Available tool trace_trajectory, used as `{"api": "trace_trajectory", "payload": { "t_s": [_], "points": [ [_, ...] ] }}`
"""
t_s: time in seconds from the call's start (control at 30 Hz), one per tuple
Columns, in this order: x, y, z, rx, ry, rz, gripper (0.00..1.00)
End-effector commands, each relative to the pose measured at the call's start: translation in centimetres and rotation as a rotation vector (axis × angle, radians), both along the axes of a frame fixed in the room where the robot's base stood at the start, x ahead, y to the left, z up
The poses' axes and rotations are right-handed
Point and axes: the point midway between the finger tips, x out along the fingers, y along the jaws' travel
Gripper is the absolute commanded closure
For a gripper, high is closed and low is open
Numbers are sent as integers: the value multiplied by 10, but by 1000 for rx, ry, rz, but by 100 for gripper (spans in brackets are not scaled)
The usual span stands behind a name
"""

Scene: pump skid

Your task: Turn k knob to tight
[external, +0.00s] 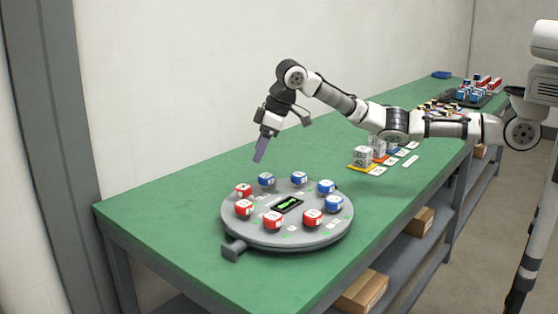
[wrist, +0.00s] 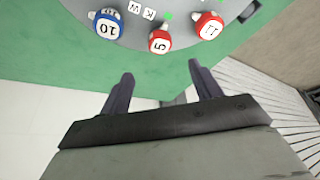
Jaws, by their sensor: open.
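A grey round plate (external: 235,228) on the green bench carries several red and blue numbered knobs in a ring. In the wrist view, a blue knob marked 10 (wrist: 107,26), a red knob marked 5 (wrist: 159,42) and a red knob marked 11 (wrist: 209,26) show near the top. A small white tag with K (wrist: 149,13) lies on the plate between the blue 10 and the red 5; I cannot tell which knob it names. My gripper (external: 259,157) is open and empty, pointing down above the plate's far edge; its two fingers (wrist: 160,74) are apart, touching no knob.
A dark panel with a green mark (external: 287,205) sits mid-plate. A grey block (external: 234,249) juts from the plate's near edge. The bench's left part is clear.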

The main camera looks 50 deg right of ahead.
Motion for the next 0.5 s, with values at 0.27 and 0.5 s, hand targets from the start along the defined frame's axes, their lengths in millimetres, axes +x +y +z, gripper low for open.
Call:
{"api": "trace_trajectory", "payload": {
  "t_s": [0.27, 0.5],
  "points": [
    [-7, -6, 22, -1, 1, 0, 36],
    [-8, -6, 23, -1, 1, 0, 36]
  ]
}}
